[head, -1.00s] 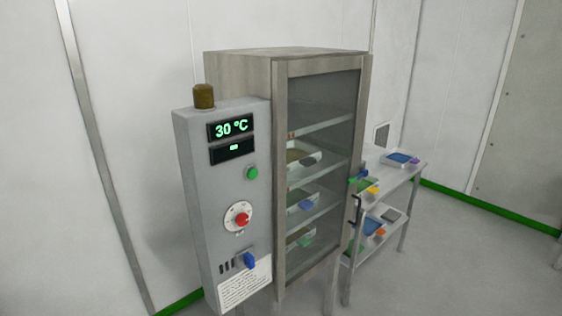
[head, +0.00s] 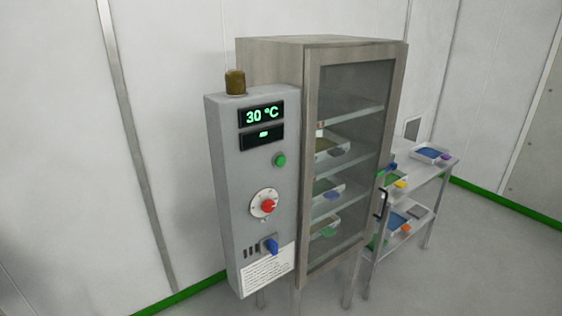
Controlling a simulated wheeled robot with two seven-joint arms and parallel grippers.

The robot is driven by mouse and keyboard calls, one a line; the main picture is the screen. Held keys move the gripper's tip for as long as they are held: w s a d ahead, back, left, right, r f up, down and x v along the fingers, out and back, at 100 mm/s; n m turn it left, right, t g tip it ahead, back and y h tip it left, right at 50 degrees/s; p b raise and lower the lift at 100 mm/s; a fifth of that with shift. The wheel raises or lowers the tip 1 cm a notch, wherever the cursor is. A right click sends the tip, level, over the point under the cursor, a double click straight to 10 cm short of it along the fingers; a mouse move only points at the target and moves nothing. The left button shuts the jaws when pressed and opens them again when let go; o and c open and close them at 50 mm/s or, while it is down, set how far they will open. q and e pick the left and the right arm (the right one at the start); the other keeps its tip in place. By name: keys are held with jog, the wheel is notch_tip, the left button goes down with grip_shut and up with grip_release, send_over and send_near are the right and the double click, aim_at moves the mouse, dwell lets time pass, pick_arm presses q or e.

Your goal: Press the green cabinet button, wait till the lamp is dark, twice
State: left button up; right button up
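The green button (head: 280,160) is on the front of the grey control box (head: 228,190), below two dark displays. The upper display (head: 262,115) reads 30 °C in green; the lower display (head: 263,135) shows a small green mark. The lamp (head: 235,82) on top of the box is a dull brown dome and looks unlit. The control box is on the left side of the cabinet (head: 312,180), whose glass door is closed. Neither of my grippers is in view.
Below the button are a red knob (head: 268,206) on a white dial and a blue switch (head: 271,246). Trays stand on shelves behind the glass. A side table (head: 435,185) with trays stands at the right. The floor (head: 480,260) at the right front is clear.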

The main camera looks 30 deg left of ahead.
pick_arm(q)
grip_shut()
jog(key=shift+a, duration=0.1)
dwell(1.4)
